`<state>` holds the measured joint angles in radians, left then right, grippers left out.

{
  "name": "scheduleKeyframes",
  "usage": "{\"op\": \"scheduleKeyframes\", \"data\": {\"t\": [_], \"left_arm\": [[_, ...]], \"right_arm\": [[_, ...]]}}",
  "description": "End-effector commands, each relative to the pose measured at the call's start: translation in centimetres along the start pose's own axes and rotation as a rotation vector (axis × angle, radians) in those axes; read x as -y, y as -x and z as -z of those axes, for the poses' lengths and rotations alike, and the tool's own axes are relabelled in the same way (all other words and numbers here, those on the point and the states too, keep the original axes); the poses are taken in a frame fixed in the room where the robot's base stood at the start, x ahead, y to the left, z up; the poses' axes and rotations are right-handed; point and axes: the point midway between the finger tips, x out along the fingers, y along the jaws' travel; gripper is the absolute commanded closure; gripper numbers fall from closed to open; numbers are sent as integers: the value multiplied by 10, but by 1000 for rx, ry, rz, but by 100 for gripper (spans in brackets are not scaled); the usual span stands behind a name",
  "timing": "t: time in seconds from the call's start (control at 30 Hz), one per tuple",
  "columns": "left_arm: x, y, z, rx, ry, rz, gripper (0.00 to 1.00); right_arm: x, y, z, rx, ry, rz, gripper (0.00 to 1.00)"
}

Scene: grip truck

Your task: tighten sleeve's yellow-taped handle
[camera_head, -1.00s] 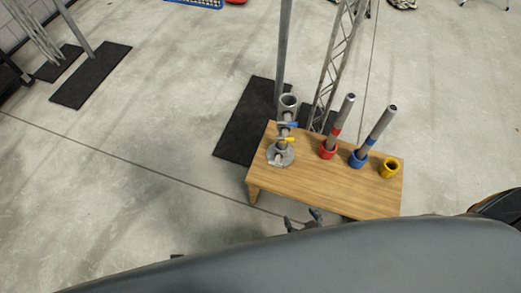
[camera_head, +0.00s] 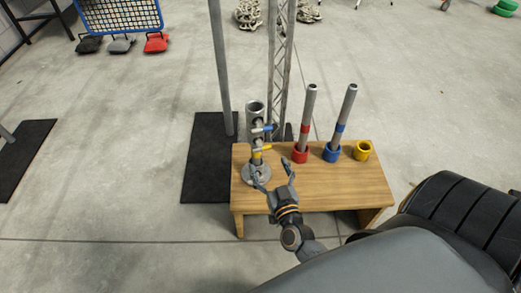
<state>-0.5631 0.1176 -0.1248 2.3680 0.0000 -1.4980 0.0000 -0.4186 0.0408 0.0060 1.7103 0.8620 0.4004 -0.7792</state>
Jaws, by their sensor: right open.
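The sleeve (camera_head: 255,110) is a grey metal tube standing upright on a round base plate (camera_head: 257,176) at the left end of the wooden bench. Its yellow-taped handle (camera_head: 262,148) sticks out to the right, low on the post. A blue-taped handle (camera_head: 264,128) sits just above it. My right gripper (camera_head: 272,170) is open, its fingers spread in front of the post and just below the yellow-taped handle in the picture. One finger overlaps the base plate in view; I cannot tell whether it touches. My left gripper is not in view.
The wooden bench (camera_head: 340,192) also holds a red holder (camera_head: 301,154) and a blue holder (camera_head: 331,153), each with a metal bar, and an empty yellow holder (camera_head: 362,150). A metal pole (camera_head: 220,70) and a lattice truss (camera_head: 282,75) stand behind. Black mats lie on the floor.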

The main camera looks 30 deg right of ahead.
Motion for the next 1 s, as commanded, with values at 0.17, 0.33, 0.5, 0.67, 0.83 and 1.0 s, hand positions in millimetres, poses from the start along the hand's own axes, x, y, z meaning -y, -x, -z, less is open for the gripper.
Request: {"op": "scheduleKeyframes", "data": {"t": [0.17,0.33,0.5,0.67,0.83,1.0], "left_arm": [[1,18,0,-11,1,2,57],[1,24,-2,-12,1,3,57],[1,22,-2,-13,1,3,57],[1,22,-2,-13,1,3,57],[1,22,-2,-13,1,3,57],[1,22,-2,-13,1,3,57]], "right_arm": [[0,-40,-1,-2,1,-1,21],[0,-65,-2,0,0,0,21],[0,-77,-1,1,2,0,21],[0,-79,-1,2,1,1,21],[0,-79,-1,2,1,1,25],[0,-79,-1,2,1,1,59]]}}
